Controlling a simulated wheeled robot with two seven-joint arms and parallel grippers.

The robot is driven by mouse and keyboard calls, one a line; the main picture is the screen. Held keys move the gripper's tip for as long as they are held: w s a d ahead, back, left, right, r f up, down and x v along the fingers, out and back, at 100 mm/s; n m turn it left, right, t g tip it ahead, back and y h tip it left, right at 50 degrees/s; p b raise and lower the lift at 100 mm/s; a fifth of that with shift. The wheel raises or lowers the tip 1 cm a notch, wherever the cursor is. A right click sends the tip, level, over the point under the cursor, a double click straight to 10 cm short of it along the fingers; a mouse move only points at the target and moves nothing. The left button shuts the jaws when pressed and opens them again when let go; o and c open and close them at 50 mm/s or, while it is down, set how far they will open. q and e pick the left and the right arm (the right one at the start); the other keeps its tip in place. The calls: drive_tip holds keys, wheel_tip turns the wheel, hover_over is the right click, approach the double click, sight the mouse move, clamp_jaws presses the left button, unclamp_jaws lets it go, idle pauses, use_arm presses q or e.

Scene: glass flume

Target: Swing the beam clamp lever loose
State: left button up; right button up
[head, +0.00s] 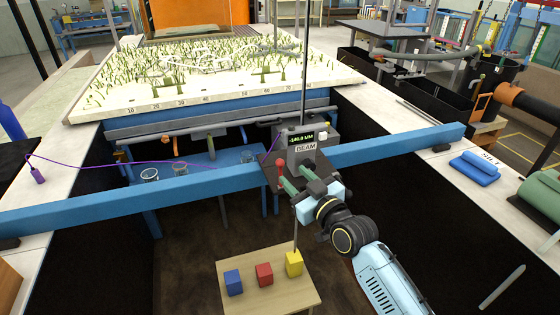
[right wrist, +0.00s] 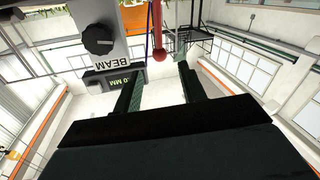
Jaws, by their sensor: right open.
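The beam clamp lever (head: 281,174) has a red ball knob and stands at the left front of the grey box marked BEAM (head: 306,148), which sits on the blue crossbeam. My right gripper (head: 292,176) is open at the front of this box, close to the lever. In the right wrist view, the red knob (right wrist: 159,54) appears between and just beyond the two open fingertips of my right gripper (right wrist: 160,71). I see no contact, and the gap in depth is hard to tell. My left gripper is out of view.
The blue crossbeam (head: 110,198) spans the flume from wall to wall. A black dial (right wrist: 98,39) on the box is near the fingers. A small wooden table (head: 285,292) below carries blue, red and yellow cubes. A thin rod rises from the box.

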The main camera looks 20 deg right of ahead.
sight(283, 165)
drive_tip(key=x, duration=0.8)
drive_tip(key=shift+s, duration=0.1)
clamp_jaws()
